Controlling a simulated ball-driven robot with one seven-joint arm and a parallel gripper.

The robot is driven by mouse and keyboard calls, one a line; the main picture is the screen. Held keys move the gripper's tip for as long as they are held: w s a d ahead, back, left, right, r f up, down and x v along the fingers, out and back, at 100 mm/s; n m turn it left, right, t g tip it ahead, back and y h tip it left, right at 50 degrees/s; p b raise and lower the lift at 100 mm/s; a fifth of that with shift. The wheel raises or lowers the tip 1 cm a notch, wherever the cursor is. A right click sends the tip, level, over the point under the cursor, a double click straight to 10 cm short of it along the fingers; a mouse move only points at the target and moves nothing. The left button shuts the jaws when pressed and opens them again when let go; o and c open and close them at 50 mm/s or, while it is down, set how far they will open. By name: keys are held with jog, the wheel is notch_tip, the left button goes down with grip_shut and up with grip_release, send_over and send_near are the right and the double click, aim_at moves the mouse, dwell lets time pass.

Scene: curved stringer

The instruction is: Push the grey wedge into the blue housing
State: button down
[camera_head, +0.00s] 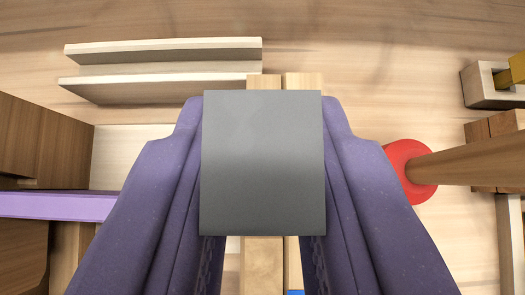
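The grey wedge (262,165) shows as a flat grey face in the middle of the view. My gripper (262,120) has its two purple fingers on the left and right sides of the wedge, holding it between them. The wedge hides what lies straight behind it. I cannot make out the blue housing with certainty; only a sliver of blue (295,292) shows at the bottom edge between the fingers.
A pale wooden channel (165,88) lies at the upper left. A purple bar (80,205) and brown blocks (40,140) are on the left. A red disc (408,170) with a wooden rod (475,164) is on the right. Wooden strips (264,262) run behind the wedge.

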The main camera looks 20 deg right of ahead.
jog(key=shift+f+b, duration=2.15)
jog(key=shift+f, duration=0.15)
jog(key=c, duration=0.8)
grip_release()
jog(key=shift+c, duration=0.2)
jog(key=p+v, duration=0.2)
jog(key=v, duration=0.5)
jog(key=shift+r+p, duration=0.1)
jog(key=shift+p, duration=0.2)
jog(key=shift+s+a+r, duration=0.1)
jog(key=shift+s+r, duration=0.1)
jog(key=shift+s, duration=0.1)
